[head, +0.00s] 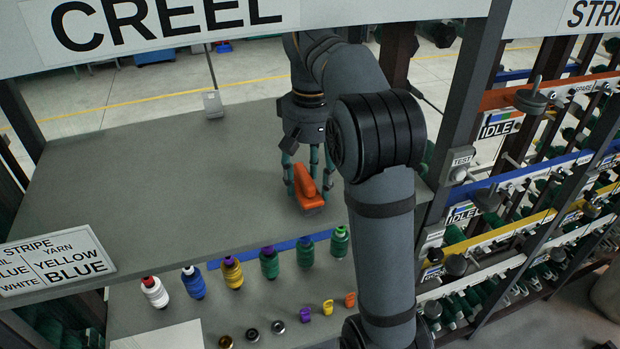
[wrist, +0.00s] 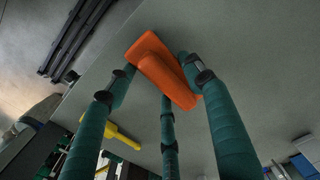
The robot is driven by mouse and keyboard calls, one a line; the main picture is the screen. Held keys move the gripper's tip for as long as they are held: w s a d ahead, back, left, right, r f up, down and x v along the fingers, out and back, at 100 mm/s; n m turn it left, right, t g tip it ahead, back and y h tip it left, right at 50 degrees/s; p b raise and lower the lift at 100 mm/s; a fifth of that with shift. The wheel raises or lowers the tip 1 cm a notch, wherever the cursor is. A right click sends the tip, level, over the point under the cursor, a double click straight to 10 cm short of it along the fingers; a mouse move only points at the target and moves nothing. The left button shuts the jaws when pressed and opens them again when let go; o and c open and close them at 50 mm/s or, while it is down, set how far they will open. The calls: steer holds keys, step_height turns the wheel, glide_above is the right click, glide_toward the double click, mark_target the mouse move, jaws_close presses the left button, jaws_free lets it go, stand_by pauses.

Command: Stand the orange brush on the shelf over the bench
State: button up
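The orange brush (head: 305,188) is at the grey surface behind the row of spools, with its grey underside facing down. I cannot tell whether it rests there or is slightly raised. My gripper (head: 309,180) points down around it, its green fingers on either side. In the wrist view the brush (wrist: 165,70) lies between the fingertips, which partly overlap its edges. I cannot tell whether they press on it. Two wide grey levels show: the surface under the brush (head: 150,190) and the front level with spools (head: 130,320).
Several yarn spools (head: 231,272) stand in a row in front of the brush, with small rings and coloured pieces (head: 278,327) nearer. A hanging grey tag (head: 213,104) is at the back. A rack (head: 540,190) with pegs is at right. The grey surface left of my gripper is clear.

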steer(key=o, duration=0.4)
steer(key=shift+o, duration=0.2)
steer(key=shift+r, duration=3.85)
step_height(320, 180, down, 7)
steer(key=shift+f, duration=0.2)
steer(key=shift+w+r, duration=0.1)
steer(key=shift+r, duration=0.15)
step_height(320, 180, up, 3)
steer(key=shift+r, duration=0.2)
steer(key=shift+s+d+r, duration=0.2)
steer(key=shift+d+r, duration=0.05)
steer(key=shift+d, duration=0.05)
